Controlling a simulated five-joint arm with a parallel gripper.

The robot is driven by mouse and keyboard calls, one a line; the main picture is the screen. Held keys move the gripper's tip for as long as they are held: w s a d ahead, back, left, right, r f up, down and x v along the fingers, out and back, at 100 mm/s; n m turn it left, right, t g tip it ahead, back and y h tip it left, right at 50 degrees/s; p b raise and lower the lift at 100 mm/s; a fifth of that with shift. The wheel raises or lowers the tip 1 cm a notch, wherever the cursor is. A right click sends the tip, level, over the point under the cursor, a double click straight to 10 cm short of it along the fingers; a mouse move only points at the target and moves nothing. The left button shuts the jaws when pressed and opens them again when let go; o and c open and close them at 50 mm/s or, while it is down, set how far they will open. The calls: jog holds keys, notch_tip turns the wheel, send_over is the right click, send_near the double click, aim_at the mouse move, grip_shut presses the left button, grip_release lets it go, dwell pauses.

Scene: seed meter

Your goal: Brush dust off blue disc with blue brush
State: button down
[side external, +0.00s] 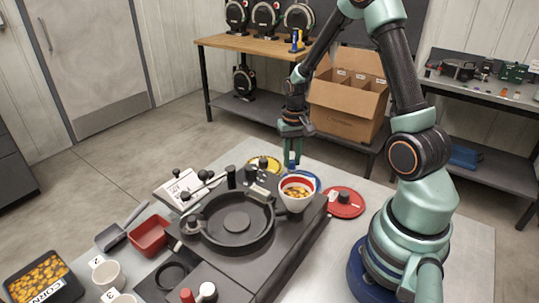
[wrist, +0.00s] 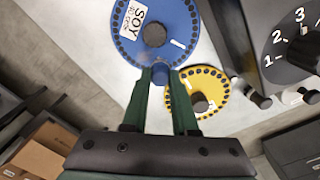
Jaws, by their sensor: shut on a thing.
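The blue disc (wrist: 176,22) has a ring of dark holes, a dark hub and a "SOY" label, and lies flat at the top of the wrist view.
A yellow disc (wrist: 202,93) lies close beside the blue one. A red disc (side external: 345,202) lies right of the hopper (side external: 296,202), which holds seeds. The dark seed meter (side external: 240,238) fills the table's middle. A red tray (side external: 150,235) stands at left.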

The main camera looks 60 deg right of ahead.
jog(key=shift+s+d, duration=0.4)
jog(key=shift+s, duration=0.3)
jog(key=shift+s+d, duration=0.35)
jog(key=shift+s, duration=0.35)
jog(key=shift+s+d, duration=0.4)
jog(key=shift+s, duration=0.3)
notch_tip(320, 180, up, 8)
jog(key=shift+r, duration=0.15)
jog(key=shift+w, duration=0.1)
